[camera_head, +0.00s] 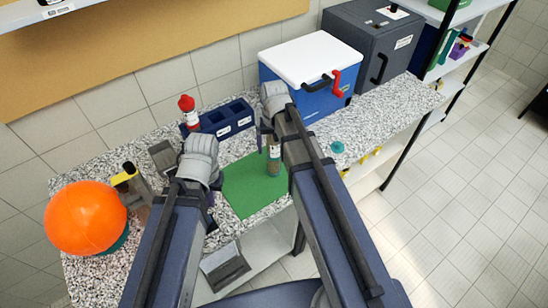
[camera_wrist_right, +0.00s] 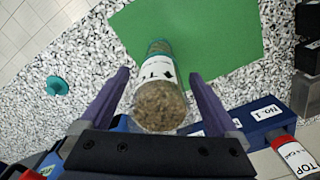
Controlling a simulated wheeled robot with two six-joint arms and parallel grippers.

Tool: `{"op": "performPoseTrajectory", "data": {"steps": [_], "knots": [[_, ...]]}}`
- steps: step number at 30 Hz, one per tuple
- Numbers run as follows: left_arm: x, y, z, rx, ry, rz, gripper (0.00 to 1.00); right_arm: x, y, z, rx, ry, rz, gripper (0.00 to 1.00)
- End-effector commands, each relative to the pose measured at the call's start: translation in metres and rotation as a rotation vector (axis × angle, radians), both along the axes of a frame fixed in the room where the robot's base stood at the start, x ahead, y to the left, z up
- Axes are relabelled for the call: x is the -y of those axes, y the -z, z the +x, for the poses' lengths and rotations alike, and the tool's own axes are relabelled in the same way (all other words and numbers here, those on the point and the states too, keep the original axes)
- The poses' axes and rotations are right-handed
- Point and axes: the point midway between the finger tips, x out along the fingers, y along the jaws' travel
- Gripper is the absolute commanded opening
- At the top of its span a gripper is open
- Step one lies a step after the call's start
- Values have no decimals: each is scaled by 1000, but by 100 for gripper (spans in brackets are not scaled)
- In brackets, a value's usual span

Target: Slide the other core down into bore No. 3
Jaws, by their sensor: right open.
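One core (camera_head: 273,161), a clear tube of brown grains with a white label, stands upright on the green mat (camera_head: 240,187). In the right wrist view the core (camera_wrist_right: 160,100) is between the purple fingers of my right gripper (camera_wrist_right: 159,76), which is open around it with gaps at both sides. The blue block with bores (camera_head: 228,118) stands at the back; a label No. 1 shows on it in the right wrist view. A red-capped core (camera_head: 187,106) stands at its left end. My left gripper (camera_head: 211,199) is left of the mat, its fingers mostly hidden by its wrist.
An orange ball (camera_head: 85,217) sits on a teal base at the left end. A black and yellow item (camera_head: 125,173) stands beside it. A blue cooler with a white lid (camera_head: 308,62) is behind my right arm. A small teal knob (camera_head: 337,147) lies right. The counter at far right is clear.

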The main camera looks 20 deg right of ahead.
Motion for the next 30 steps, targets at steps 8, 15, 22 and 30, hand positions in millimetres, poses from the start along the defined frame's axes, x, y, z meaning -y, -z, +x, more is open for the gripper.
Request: {"op": "performPoseTrajectory", "data": {"steps": [8, 15, 22, 30], "knots": [[0, -1, 0, 0, 0, 0, 0, 0, -1, 0, 0, 0, 0, 77], [0, -1, 0, 0, 0, 0, 0, 0, -1, 0, 0, 0, 0, 50], [0, -1, 0, 0, -1, 0, 0, 0, -1, 0, 0, 0, 0, 24], [0, -1, 0, 0, -1, 0, 0, 0, -1, 0, 0, 0, 0, 0]]}}
